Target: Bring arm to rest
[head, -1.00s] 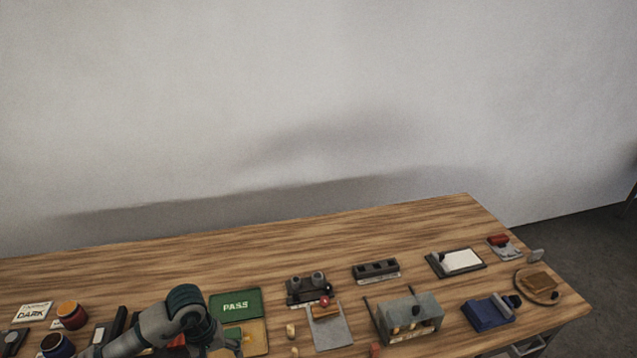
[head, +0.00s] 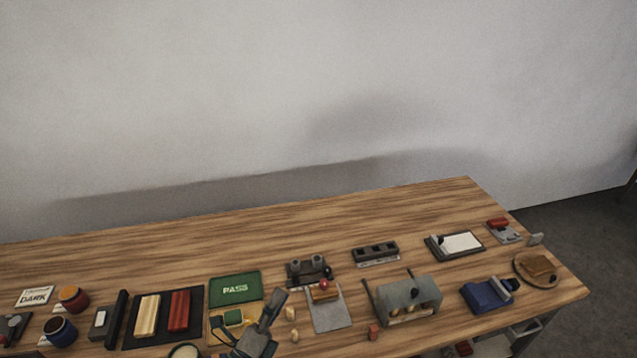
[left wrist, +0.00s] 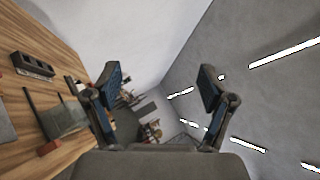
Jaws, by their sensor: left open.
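My left gripper (head: 248,325) shows at the bottom centre of the head view, in front of the green PASS mat (head: 235,287). In the left wrist view my left gripper (left wrist: 160,84) has its two blue-padded fingers spread wide, with nothing between them. It points away from the tabletop, toward the wall and the far room. Most of the left arm is cut off by the bottom edge of the head view. My right gripper shows in neither view.
The wooden table (head: 400,205) is clear along its back. A black tray with a cream block (head: 146,315) and a red block (head: 179,311) lies left of the gripper. A grey box fixture (head: 410,297) and a blue device (head: 487,294) stand to the right.

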